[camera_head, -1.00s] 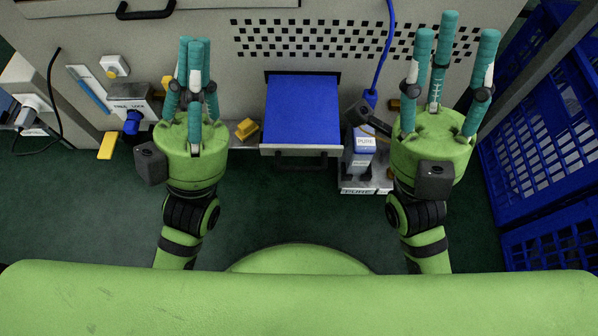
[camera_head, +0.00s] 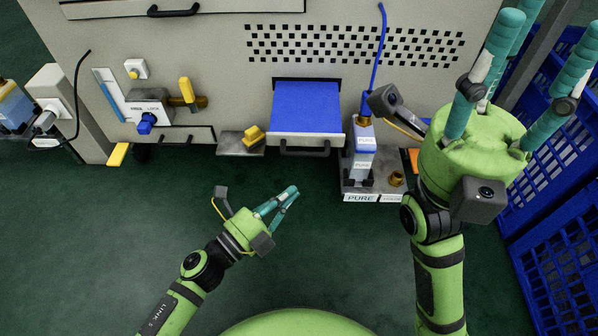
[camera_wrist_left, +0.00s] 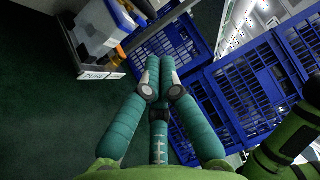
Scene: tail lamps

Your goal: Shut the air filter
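The air filter looks like a drawer with a blue top (camera_head: 305,108) and a grey front with a black handle (camera_head: 305,150). It sticks out of the front of a grey machine (camera_head: 225,60), so it stands open. My left gripper (camera_head: 288,195) is low in front of the drawer, apart from it, with its fingers pointing right. Its fingertips are close together with nothing between them, also in the left wrist view (camera_wrist_left: 158,72). My right gripper (camera_head: 535,50) is raised to the right of the drawer, its fingers spread and empty, some running out of the picture.
A unit labelled PURE (camera_head: 364,160) with a blue hose stands just right of the drawer. Blue crates (camera_head: 540,190) are at the far right. The green floor (camera_head: 150,215) in front is clear.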

